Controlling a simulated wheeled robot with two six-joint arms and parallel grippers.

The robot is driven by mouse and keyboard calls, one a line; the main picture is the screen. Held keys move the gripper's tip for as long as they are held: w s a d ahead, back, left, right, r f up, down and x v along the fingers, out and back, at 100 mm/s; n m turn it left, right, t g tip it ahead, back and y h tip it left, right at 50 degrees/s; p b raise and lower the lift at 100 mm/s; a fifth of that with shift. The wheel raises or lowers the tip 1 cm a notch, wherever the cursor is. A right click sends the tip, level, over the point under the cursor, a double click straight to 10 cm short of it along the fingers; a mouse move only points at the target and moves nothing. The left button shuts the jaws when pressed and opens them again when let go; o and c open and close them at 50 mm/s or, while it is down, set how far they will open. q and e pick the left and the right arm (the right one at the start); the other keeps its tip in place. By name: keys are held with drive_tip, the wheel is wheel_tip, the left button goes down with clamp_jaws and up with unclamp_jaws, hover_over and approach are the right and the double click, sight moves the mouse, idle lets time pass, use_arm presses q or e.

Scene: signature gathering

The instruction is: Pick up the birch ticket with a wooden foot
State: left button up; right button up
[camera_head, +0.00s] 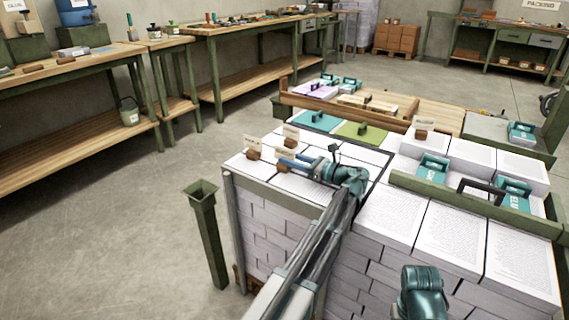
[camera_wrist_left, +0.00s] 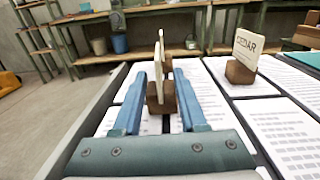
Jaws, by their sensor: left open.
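My left gripper (camera_head: 282,163) is open over the white paper stacks. In the left wrist view its two blue fingers (camera_wrist_left: 160,78) stand on either side of a ticket's brown wooden foot (camera_wrist_left: 160,98), apart from it. That ticket's pale card shows edge-on, so its name is not readable. A second ticket stands farther off in line behind it. In the head view a ticket with a wooden foot (camera_head: 253,153) stands left of the gripper, its lettering too small to read. A ticket reading CEDAR (camera_wrist_left: 245,48) stands to the right in the wrist view. My right gripper is not in view.
Paper stacks (camera_head: 395,213) continue to the right, with teal-handled tools (camera_head: 432,166) on them and a green rail (camera_head: 440,192) across. A green post (camera_head: 205,230) stands left of the stacks. Workbenches (camera_head: 75,75) line the back. The floor at left is open.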

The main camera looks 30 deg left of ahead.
sight(276, 154)
use_arm(q)
drive_tip(key=shift+w+a, duration=0.1)
drive_tip(key=shift+a, duration=2.65)
clamp_jaws()
